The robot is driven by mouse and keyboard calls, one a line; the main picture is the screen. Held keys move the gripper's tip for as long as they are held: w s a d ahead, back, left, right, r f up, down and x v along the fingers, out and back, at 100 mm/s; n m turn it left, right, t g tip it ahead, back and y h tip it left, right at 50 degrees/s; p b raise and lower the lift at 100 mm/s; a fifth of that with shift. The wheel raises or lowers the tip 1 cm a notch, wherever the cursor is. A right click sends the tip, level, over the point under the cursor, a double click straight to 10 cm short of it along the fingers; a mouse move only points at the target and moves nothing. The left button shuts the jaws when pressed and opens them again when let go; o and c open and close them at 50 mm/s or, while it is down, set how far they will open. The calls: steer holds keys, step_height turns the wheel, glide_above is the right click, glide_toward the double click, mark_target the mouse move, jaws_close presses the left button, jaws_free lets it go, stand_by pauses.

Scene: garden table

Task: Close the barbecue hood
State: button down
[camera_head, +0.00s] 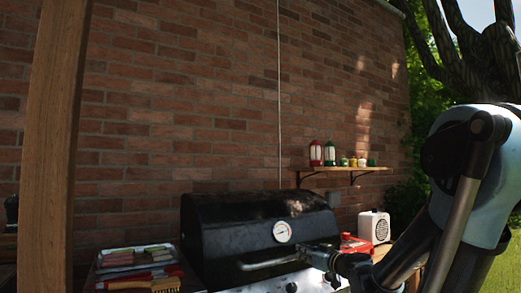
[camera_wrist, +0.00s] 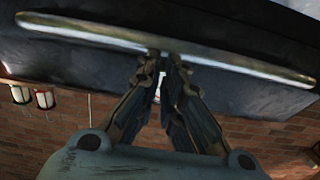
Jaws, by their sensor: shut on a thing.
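The black barbecue hood (camera_head: 230,225) is lowered over the grill in the head view, with a round white thermometer (camera_head: 282,231) on its front. Whether its lower edge is fully seated is hard to tell. The metal handle (camera_head: 265,265) runs along the front of the hood. My gripper (camera_head: 309,251) is at the handle's right part in the head view. In the wrist view, the handle (camera_wrist: 90,37) crosses the top of the picture, and my gripper (camera_wrist: 166,62) is shut on it near its middle. The fingertips partly cover the bar there.
A tray of food (camera_head: 135,256) and a brush (camera_head: 165,284) lie left of the grill. A red box (camera_head: 355,244) and a white speaker-like box (camera_head: 374,227) stand to its right. A wall shelf (camera_head: 345,169) holds several bottles and jars. A wooden post (camera_head: 52,150) stands at left.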

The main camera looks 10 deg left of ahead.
steer(key=shift+s+d+f, duration=0.2)
steer(key=shift+s+f, duration=0.2)
steer(key=shift+f, duration=0.2)
step_height(320, 180, up, 5)
steer(key=shift+s+d+f, duration=2.55)
steer(key=shift+s+d, duration=0.15)
steer(key=shift+s, duration=0.45)
steer(key=s+f+m+g+h, duration=0.1)
steer(key=s+f+g+h, duration=0.1)
steer(key=s+f+g, duration=0.35)
steer(key=s+f+m+g+h, duration=0.1)
steer(key=s+f+g+h, duration=0.1)
steer(key=f, duration=0.7)
steer(key=s+d+f+m+g+h, duration=0.4)
steer(key=s+d+m+h, duration=0.1)
steer(key=d, duration=0.6)
steer(key=shift+s+d+f+h, duration=0.35)
steer(key=shift+s+h, duration=0.3)
steer(key=shift+h, duration=0.15)
